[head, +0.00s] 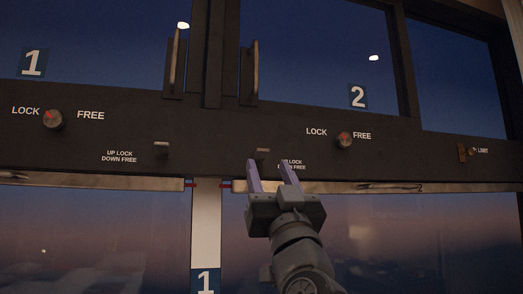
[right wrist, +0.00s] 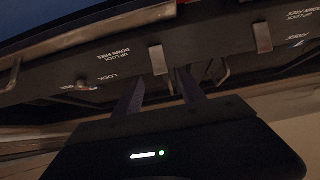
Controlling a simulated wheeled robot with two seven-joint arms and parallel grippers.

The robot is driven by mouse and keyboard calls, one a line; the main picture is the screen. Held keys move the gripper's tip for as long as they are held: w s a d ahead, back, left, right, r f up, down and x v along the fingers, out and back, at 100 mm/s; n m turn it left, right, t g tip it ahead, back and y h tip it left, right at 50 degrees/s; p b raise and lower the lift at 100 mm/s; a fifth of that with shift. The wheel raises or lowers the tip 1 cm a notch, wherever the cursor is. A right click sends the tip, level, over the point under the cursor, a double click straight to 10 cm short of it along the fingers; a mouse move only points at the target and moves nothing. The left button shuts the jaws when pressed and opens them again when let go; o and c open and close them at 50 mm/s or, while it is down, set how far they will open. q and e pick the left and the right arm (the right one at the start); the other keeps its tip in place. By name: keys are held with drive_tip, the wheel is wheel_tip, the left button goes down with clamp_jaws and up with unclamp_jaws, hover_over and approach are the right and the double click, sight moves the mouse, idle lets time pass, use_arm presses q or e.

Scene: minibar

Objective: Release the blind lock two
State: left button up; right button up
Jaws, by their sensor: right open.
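The lock lever beside the right "UP LOCK DOWN FREE" label, on the side marked 2, is a small tab (head: 262,153) on the dark window rail. It also shows as a pale tab (right wrist: 157,60) in the right wrist view, which seems turned upside down. My right gripper (head: 269,168) is open just in front of and below this tab, with one finger to each side. In the right wrist view its fingertips (right wrist: 160,83) are near the tab; I cannot tell whether they touch it. Nothing is held. My left gripper is not in view.
A knob (head: 344,140) marked LOCK and FREE sits right of the lever, below the 2 sign (head: 358,96). A matching lever (head: 161,150) and knob (head: 53,119) belong to side 1. A limit catch (head: 467,151) is far right. A pale bar (head: 340,187) runs under the rail.

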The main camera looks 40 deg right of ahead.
sight(262, 153)
drive_tip(key=p+x, duration=0.3)
drive_tip(key=x, duration=0.4)
drive_tip(key=shift+c, duration=0.2)
clamp_jaws()
